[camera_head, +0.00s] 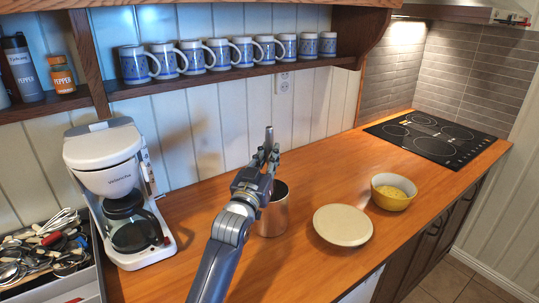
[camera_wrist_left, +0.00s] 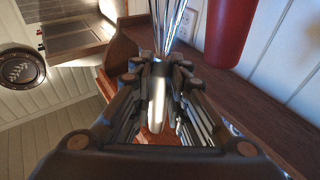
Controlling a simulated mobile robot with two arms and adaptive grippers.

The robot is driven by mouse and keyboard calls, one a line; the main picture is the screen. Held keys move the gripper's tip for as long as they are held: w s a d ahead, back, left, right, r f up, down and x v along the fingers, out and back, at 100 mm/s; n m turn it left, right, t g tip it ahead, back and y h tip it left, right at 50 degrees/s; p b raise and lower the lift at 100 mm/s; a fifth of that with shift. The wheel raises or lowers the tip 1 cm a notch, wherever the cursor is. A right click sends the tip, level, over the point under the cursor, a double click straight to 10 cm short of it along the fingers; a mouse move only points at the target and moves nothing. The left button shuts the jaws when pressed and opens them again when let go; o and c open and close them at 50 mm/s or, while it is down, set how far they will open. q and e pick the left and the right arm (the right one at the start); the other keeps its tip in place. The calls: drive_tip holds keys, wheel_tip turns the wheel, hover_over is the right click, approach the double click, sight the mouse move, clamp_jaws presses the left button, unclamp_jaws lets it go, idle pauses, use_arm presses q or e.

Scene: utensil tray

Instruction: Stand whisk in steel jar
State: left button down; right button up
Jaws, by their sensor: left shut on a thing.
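My left gripper (camera_head: 268,158) is shut on the whisk and holds it above the counter, close to the steel jar. In the wrist view the gripper (camera_wrist_left: 160,75) closes around the pale whisk handle (camera_wrist_left: 158,92), and the shiny wires (camera_wrist_left: 167,22) extend away from the fingers at the top. In the head view only a thin grey end of the held whisk (camera_head: 268,137) shows above the fingers; the rest is hidden. The steel jar (camera_head: 274,215) stands upright on the counter, partly covered by my left wrist. My right gripper is out of view.
A round cream board (camera_head: 342,225) and a yellow bowl (camera_head: 393,191) stand right of the jar. A coffee maker (camera_head: 115,165) and utensil tray (camera_head: 85,290) are at left. A shelf (camera_head: 235,75) with several mugs overhangs the back. The counter near the cooktop (camera_head: 435,137) is clear.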

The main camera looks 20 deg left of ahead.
sight(269, 127)
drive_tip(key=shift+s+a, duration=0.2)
use_arm(q)
drive_tip(key=c, duration=1.5)
unclamp_jaws()
drive_tip(key=shift+f, duration=0.1)
wheel_tip(269, 127, up, 10)
drive_tip(key=shift+r, duration=0.1)
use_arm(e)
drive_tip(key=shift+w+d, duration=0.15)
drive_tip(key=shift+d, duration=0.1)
